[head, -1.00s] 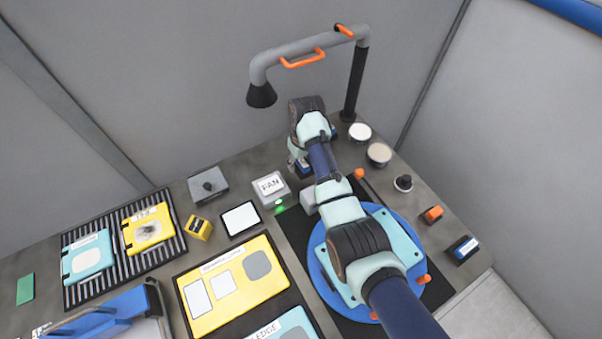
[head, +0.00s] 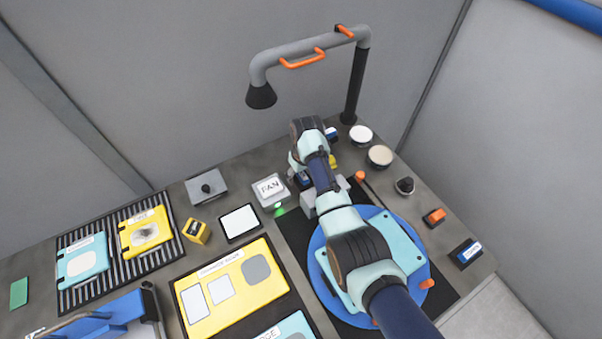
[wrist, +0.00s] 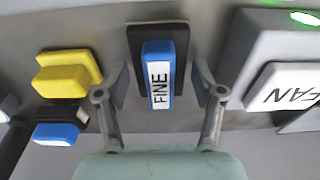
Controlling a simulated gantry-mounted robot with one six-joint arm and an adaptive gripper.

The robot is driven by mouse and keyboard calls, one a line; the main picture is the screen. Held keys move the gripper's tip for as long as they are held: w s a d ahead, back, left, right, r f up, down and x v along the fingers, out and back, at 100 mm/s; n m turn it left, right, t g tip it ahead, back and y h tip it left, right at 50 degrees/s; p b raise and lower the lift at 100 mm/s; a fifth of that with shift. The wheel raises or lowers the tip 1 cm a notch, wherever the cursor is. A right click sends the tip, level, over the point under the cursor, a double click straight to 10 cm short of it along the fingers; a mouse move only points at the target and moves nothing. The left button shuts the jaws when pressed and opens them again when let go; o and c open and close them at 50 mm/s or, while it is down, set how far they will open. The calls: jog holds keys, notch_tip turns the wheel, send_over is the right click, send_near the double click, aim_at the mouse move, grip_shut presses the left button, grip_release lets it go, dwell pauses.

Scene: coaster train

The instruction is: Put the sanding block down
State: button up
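The sanding block (wrist: 158,75) is blue with a white label reading FINE. In the wrist view it sits over a black pad (wrist: 134,45), between the fingers of my gripper (wrist: 162,78). The fingers are spread, with a visible gap on each side of the block. In the head view my arm partly hides the blue block (head: 303,180), just right of the FAN box.
The FAN box (head: 270,189) with a green light stands close beside the gripper. A yellow block (wrist: 68,75) and a blue-and-black block (wrist: 60,125) are on the other side. The blue turntable (head: 410,230) lies under my arm.

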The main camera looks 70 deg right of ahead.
aim_at(303, 176)
jog(key=shift+o, duration=0.4)
jog(key=shift+r, duration=0.1)
jog(key=shift+r, duration=0.3)
notch_tip(303, 176, up, 12)
jog(key=s+p, duration=0.1)
jog(key=p, duration=0.2)
jog(key=shift+a+f, duration=0.25)
jog(key=shift+a, duration=0.15)
